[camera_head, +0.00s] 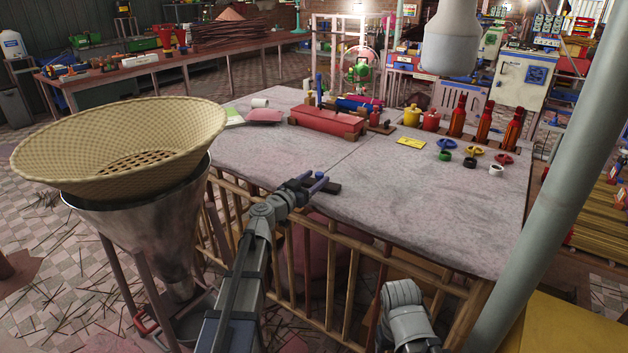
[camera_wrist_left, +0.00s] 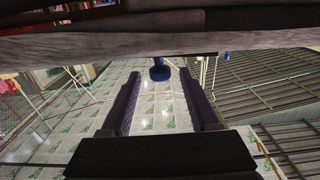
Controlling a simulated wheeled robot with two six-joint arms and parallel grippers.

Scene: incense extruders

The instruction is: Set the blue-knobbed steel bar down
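My left gripper (camera_head: 312,183) is at the near edge of the grey table, its two fingers spread apart. A dark flat piece (camera_head: 332,188) lies on the table edge beside the fingertips. In the left wrist view the left gripper (camera_wrist_left: 160,92) shows two separate dark blue fingers. A blue knob (camera_wrist_left: 160,73) shows in line with the gap between them, just past the tips, below the table's edge. The bar it belongs to is mostly hidden, and I cannot tell whether it is touched. My right arm shows at the lower right of the head view; its gripper does not show.
The grey table (camera_head: 400,200) is clear in front. A red extruder box (camera_head: 327,121) stands farther back. Red and yellow jars, orange bottles (camera_head: 483,124), coloured rings and a yellow card (camera_head: 411,143) are at the right. A woven basket (camera_head: 120,140) on a metal funnel stands left.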

